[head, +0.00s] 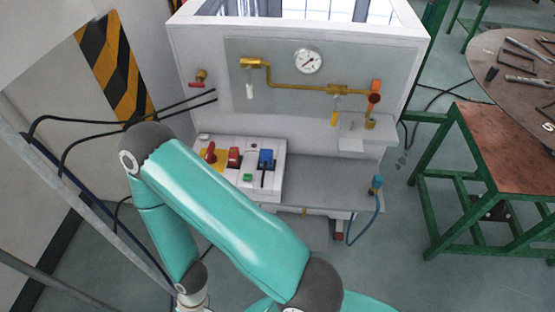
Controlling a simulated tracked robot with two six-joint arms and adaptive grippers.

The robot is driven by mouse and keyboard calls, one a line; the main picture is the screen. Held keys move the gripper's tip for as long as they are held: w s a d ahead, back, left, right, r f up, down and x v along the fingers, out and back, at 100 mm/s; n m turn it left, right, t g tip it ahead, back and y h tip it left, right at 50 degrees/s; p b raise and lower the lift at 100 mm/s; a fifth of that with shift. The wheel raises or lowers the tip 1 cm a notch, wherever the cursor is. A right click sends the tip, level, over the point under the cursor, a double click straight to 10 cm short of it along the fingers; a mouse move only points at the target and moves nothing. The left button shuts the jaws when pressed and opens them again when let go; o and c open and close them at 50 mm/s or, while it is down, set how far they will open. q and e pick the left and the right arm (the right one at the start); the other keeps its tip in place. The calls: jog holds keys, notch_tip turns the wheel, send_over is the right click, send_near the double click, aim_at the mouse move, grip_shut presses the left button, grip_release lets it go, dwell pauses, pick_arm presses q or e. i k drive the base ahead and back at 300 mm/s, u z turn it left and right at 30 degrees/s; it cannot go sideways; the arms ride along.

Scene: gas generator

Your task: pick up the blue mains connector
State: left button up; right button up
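A small blue connector (376,185) is at the right end of the grey shelf (325,178), with a blue cable (364,232) hanging below it in a loop. A blue socket-like part (266,158) sits on the white control box (272,185), with a short dark piece below it. I cannot tell for sure which blue part is the mains connector. My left arm crosses the lower left, with its wrist at the bottom edge. Neither gripper is in view.
The control box also carries a red knob (211,152) and a red switch (234,157). Above are brass piping and a gauge (308,60). Black cables (90,122) run at the left. A green-framed table (505,145) stands at right.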

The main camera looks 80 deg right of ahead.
aim_at(266, 155)
jog(key=z, duration=0.65)
jog(key=k, duration=0.55)
jog(key=z, duration=0.55)
jog(key=i, duration=0.5)
jog(key=u, duration=0.1)
